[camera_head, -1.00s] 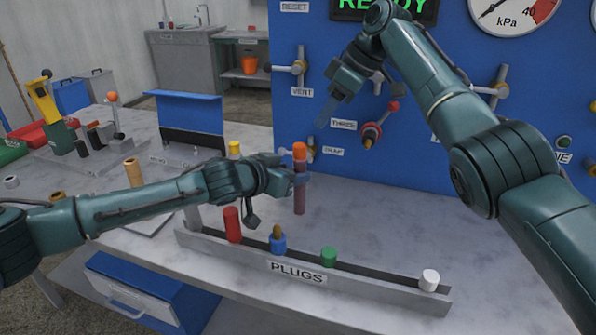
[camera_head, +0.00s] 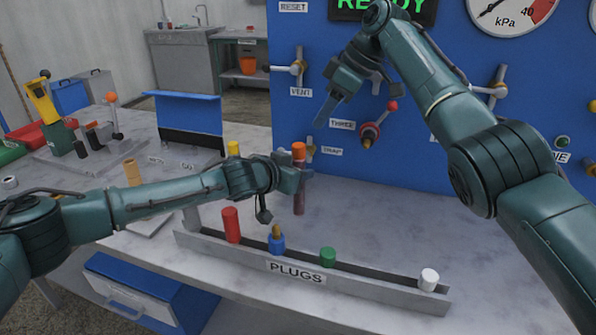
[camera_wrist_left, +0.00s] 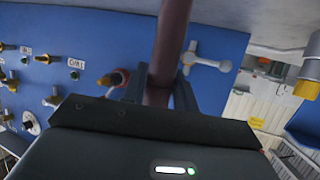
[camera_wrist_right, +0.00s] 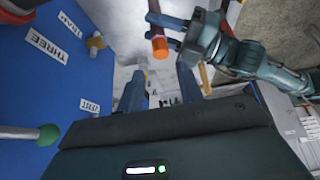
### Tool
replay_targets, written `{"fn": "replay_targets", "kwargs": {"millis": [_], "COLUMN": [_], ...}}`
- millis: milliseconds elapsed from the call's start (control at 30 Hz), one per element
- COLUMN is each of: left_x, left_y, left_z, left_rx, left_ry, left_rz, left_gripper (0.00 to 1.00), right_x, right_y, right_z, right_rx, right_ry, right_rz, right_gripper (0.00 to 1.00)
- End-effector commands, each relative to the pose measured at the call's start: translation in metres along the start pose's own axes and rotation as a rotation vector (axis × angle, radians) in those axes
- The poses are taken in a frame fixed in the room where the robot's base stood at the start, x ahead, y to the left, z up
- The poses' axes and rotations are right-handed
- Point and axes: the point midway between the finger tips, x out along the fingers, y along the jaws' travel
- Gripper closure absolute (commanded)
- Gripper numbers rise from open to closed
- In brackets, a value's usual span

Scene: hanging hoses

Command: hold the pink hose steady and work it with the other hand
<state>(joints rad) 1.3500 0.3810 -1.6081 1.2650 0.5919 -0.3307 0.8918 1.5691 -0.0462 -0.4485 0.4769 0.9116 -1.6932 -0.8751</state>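The pink hose, a dark reddish-pink tube (camera_head: 299,203), stands upright behind the plug rail, with an orange end (camera_head: 299,150) on top. My left gripper (camera_head: 304,181) is around it just below the orange end. In the left wrist view, the tube (camera_wrist_left: 171,40) passes between the left fingers (camera_wrist_left: 159,92), which appear closed against its sides. My right gripper (camera_head: 343,100) is above and to the right of the hose, apart from it. In the right wrist view its fingers (camera_wrist_right: 162,85) are spread and empty, with the orange end (camera_wrist_right: 160,46) beyond them.
The plug rail (camera_head: 380,289) holds red (camera_head: 231,225), blue (camera_head: 277,243), green (camera_head: 328,257) and white (camera_head: 429,279) plugs. The blue panel (camera_head: 430,195) with valves and a gauge (camera_head: 500,14) stands behind. The tabletop right of the hose is clear.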

Motion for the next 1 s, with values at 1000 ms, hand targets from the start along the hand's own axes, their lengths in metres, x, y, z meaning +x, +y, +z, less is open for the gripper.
{"fn": "replay_targets", "kwargs": {"millis": [1000], "left_x": [0.0], "left_y": [0.0], "left_z": [0.001], "left_rx": [0.0], "left_ry": [-0.001], "left_rz": [0.0], "left_gripper": [0.97], "right_x": [-0.006], "right_y": [-0.026], "right_z": [-0.023], "right_rx": [0.534], "right_ry": [-0.105], "right_rz": [0.258], "right_gripper": [0.69]}}
